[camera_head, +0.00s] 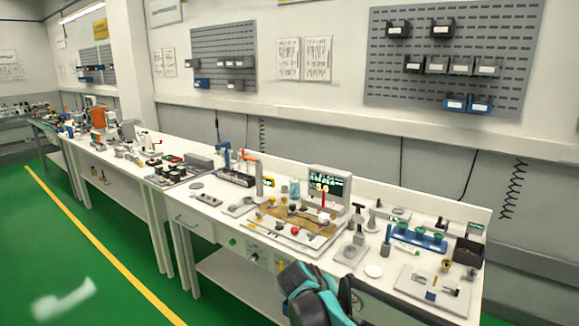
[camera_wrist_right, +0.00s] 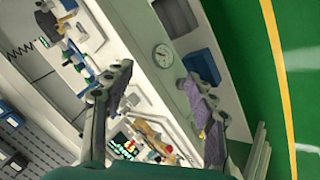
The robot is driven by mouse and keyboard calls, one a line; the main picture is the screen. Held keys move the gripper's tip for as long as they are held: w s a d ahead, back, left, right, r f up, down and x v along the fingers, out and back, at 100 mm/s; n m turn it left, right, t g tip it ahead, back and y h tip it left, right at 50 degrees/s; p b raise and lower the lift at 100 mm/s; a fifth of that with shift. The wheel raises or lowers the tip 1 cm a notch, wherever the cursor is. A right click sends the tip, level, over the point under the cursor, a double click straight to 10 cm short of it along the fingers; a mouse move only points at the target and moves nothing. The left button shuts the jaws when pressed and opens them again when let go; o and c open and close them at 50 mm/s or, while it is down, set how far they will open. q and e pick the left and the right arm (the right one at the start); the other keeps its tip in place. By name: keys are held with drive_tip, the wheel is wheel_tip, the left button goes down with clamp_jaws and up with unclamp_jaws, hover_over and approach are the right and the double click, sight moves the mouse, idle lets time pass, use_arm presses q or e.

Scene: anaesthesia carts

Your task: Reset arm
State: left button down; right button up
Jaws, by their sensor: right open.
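My right gripper (camera_wrist_right: 158,78) shows in the right wrist view with its two grey fingers spread wide and nothing between them. The workbench (camera_wrist_right: 150,85) lies beyond the fingers, and it looks tilted in this view. Black and teal links of my arm show at the bottom centre of the head view, in front of the bench front; no fingertips can be made out there. My left gripper is in neither view. No anaesthesia cart can be made out.
A white bench (camera_head: 373,270) carries a monitor (camera_head: 329,184), a brown board (camera_head: 290,228) with small parts, a blue rack (camera_head: 420,238), a dark bin (camera_head: 468,252) and a white tray (camera_head: 432,290). Pegboards (camera_head: 447,75) hang behind. Green floor (camera_head: 80,250) at left is clear.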

drive_tip(key=s+d+f+y, duration=0.1)
drive_tip(key=s+d+y, duration=0.1)
drive_tip(key=s, duration=1.1)
drive_tip(key=s+d+f+m+t+y, duration=0.1)
drive_tip(key=s+d+y, duration=0.2)
drive_tip(key=s, duration=0.9)
drive_tip(key=shift+s+f+m+t+y, duration=0.2)
drive_tip(key=shift+s+m+t+y, duration=0.1)
drive_tip(key=shift+s+y, duration=0.1)
idle(1.0)
